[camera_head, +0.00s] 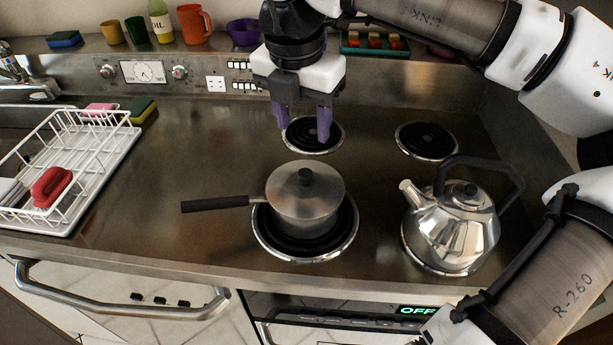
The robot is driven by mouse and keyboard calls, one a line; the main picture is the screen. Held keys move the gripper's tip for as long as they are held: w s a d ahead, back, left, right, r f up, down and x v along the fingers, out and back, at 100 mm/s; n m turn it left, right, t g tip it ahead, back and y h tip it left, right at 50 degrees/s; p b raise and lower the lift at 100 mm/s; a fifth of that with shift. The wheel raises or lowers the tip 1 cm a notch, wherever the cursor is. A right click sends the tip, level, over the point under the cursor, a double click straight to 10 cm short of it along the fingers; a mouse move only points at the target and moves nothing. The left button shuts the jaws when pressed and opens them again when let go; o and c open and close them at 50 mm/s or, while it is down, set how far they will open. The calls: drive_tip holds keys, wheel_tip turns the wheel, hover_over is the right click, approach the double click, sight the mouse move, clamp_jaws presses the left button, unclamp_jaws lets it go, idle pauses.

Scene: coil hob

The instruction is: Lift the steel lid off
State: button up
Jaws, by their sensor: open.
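My gripper (304,138) hangs above and behind the pan in the picture, over the area of the rear left coil burner (313,146). Its two purple fingers are apart with nothing between them. Its exact height above the hob is hard to tell.
A steel kettle (458,228) with a black handle stands right of the pan on the front right burner. The rear right burner (427,141) is bare. A white dish rack (70,190) is at left. Cups and an oil bottle (160,22) line the back shelf. The worktop left of the pan is clear.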

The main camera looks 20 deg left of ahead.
hover_over(305, 172)
drive_tip(key=f, duration=0.5)
drive_tip(key=shift+s+f+p, duration=0.1)
drive_tip(key=shift+s+p, duration=0.2)
drive_tip(key=shift+p, duration=0.1)
drive_tip(key=shift+w+f+p, duration=0.2)
drive_tip(key=shift+f+p, duration=1.05)
drive_tip(key=shift+f, duration=1.5)
clamp_jaws()
